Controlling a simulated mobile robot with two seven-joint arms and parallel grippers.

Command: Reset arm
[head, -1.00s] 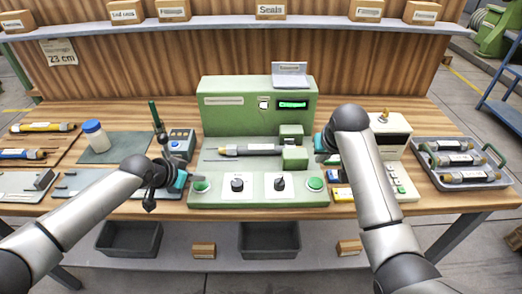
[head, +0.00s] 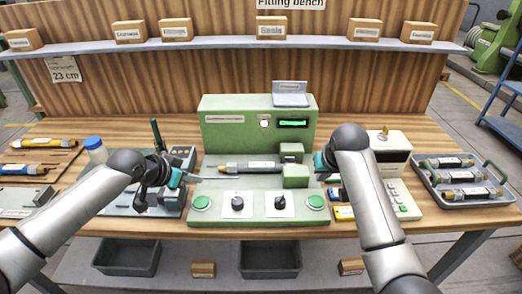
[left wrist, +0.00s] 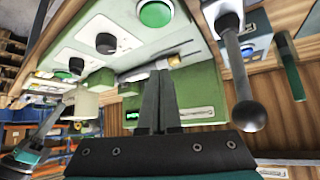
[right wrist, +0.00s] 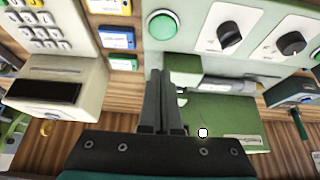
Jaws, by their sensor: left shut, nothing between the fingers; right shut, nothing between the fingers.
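My left gripper (head: 190,176) is at the left edge of the green machine (head: 218,143) in the head view. Its two dark fingers (left wrist: 160,103) are together and empty in the left wrist view. My right gripper (head: 322,170) is at the machine's right edge, partly hidden behind its own arm. Its fingers (right wrist: 163,103) are together and empty in the right wrist view. A grey cylindrical piece with a yellow end (head: 250,167) lies across the machine's bed, apart from both grippers.
A metal tray (head: 437,202) with several cylinders stands at the right. A cream keypad device (head: 392,143) is beside my right arm. At the left are a blue-capped bottle (head: 94,147) and loose cylinders (head: 42,169). A shelf with boxes (head: 270,27) runs above.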

